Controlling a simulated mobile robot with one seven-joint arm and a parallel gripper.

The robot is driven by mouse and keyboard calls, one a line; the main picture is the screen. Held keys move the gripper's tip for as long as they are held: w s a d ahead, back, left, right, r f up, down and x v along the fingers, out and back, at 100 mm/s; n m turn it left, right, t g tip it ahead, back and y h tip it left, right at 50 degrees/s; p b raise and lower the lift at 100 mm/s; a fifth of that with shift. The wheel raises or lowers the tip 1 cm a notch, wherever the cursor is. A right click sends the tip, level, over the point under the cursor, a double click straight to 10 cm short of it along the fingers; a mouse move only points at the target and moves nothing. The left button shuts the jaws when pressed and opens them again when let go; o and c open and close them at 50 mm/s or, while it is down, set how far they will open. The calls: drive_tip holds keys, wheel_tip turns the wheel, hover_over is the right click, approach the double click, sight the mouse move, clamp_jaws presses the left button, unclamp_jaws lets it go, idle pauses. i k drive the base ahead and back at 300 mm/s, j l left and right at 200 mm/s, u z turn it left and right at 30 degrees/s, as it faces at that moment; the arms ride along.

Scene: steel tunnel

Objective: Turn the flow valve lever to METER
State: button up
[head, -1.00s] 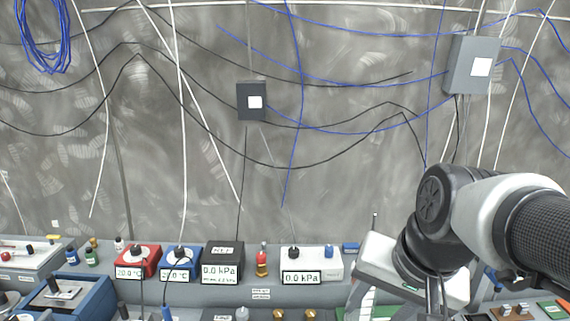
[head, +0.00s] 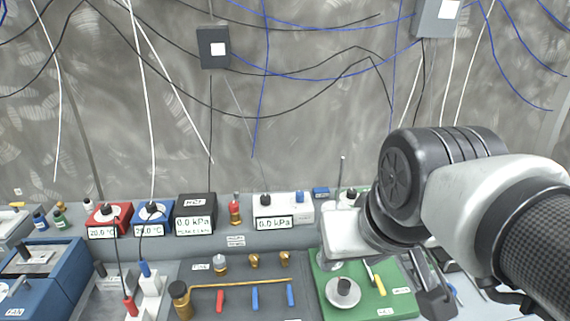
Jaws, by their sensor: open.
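I cannot tell for certain which part is the flow valve lever, and no METER label is readable. A grey panel carries a brass pipe (head: 240,283) with a red handle (head: 220,300) and two blue handles (head: 255,298) hanging below it. To its right, a green board (head: 325,290) carries a round metal piece with a dark knob (head: 343,290) and a small yellow-tipped handle (head: 379,284). My wrist hides part of the board's back edge.
Behind the panel stand a red box (head: 108,222), a blue box (head: 152,216), a black box reading 0.0 kPa (head: 196,214) and a white box reading 0.0 kPa (head: 282,208). A blue bath (head: 58,262) is at left. Cables hang on the wall behind.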

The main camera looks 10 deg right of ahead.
sight(376, 283)
drive_tip(key=z, duration=0.8)
drive_tip(key=i+l+u, duration=0.1)
drive_tip(key=l+u, duration=0.2)
